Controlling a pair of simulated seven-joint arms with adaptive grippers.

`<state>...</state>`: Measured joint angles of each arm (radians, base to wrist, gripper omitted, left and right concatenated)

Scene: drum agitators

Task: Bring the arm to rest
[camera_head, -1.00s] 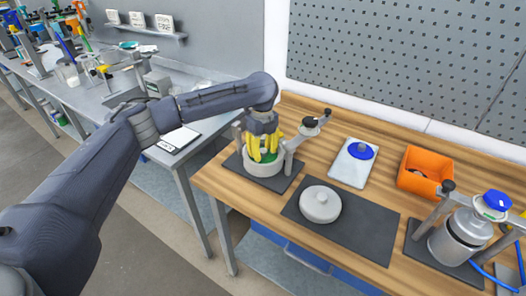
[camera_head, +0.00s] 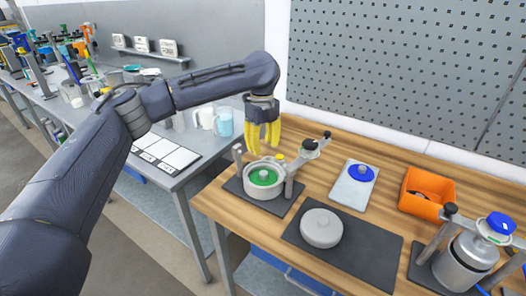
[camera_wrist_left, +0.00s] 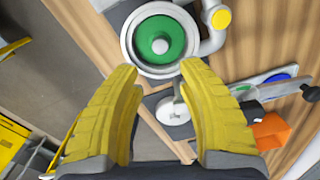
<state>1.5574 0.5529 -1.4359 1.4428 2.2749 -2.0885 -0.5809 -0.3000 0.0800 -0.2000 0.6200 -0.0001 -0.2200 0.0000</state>
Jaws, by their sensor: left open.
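My left gripper (camera_head: 263,138) has yellow fingers and hangs above the back of a grey drum agitator (camera_head: 248,188) on the wooden bench. In the left wrist view its fingers (camera_wrist_left: 160,85) are spread apart with nothing between them. A green disc (camera_head: 264,176) with a grey knob sits inside the agitator's ring; it also shows in the left wrist view (camera_wrist_left: 160,40), beyond the fingertips. The gripper is clear of the disc and ring. My right gripper is not in view.
A grey round lid (camera_head: 321,228) lies on a dark mat (camera_head: 370,243). A blue lid (camera_head: 361,173) rests on a pale board (camera_head: 347,194). An orange bin (camera_head: 426,194) and a second agitator holding a metal drum (camera_head: 462,264) stand to the right. A pegboard wall (camera_head: 410,70) is behind.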

